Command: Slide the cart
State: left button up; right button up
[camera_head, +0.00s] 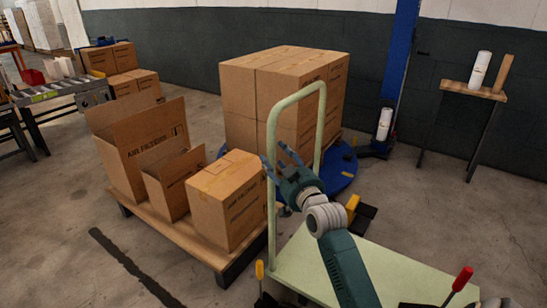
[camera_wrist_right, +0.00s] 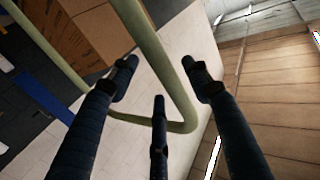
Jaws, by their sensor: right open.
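The cart is a pale green flatbed trolley, its deck (camera_head: 410,268) at the lower right and its tall looped handle (camera_head: 298,95) standing at the deck's far end. My right gripper (camera_head: 278,160) is open and empty, reaching toward the handle between its two posts, close to the left post. In the right wrist view my three spread fingers (camera_wrist_right: 160,78) point toward the handle tube (camera_wrist_right: 152,40), which passes behind the fingertips; I cannot tell whether they touch it. My arm hides part of the deck. My left gripper is not in view.
A low wooden cart (camera_head: 182,235) with boxes (camera_head: 228,200) stands close on the left. Stacked cartons (camera_head: 268,88) on a blue round base (camera_head: 342,182) stand behind the handle. A red-handled tool (camera_head: 462,279) is by the deck's right.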

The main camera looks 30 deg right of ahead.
aim_at(273, 154)
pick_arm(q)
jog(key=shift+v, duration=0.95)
pick_arm(e)
jog(key=shift+w+d, duration=0.15)
jog(key=shift+w, duration=0.6)
jog(key=shift+w+d, duration=0.1)
jog(key=shift+w, duration=0.65)
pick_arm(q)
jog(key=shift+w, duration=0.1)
pick_arm(e)
jog(key=shift+c, duration=0.5)
grip_shut()
jog(key=shift+f, duration=0.15)
